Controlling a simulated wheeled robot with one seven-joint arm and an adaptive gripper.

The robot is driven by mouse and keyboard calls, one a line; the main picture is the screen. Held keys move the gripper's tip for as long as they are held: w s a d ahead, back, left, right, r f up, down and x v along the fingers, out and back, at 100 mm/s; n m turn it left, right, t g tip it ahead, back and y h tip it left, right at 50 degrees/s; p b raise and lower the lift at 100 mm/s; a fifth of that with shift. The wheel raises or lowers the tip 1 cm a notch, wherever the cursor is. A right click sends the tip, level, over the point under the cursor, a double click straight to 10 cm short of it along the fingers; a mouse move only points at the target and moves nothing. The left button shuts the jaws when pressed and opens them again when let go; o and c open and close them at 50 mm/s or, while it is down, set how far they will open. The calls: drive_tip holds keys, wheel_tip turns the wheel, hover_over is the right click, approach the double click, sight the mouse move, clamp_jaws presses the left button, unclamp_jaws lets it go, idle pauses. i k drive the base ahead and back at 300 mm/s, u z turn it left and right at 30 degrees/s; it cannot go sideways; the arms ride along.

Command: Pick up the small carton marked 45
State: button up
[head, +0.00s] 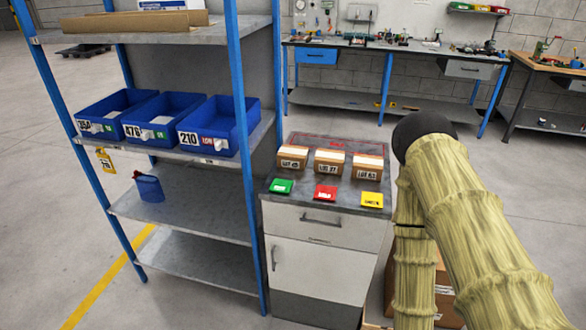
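The left carton (292,157) has a white label that seems to read LOT 45, though the print is small. The middle carton (329,163) seems to read LOT 27. The right carton (367,167) has a LOT label with a number in the sixties, last digit unclear. My arm, tan and ribbed with a black joint, rises at the right of the cabinet. My gripper is outside the frame.
A blue-posted shelf (185,205) with blue bins (218,126) stands close on the left. Brown boxes (448,290) sit behind my arm. A workbench (345,100) stands behind, with open floor between.

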sight(288, 156)
drive_tip(key=z, duration=0.05)
drive_tip(key=k, duration=0.1)
drive_tip(key=u, duration=2.1)
drive_tip(key=i, duration=1.7)
drive_tip(key=z, duration=2.55)
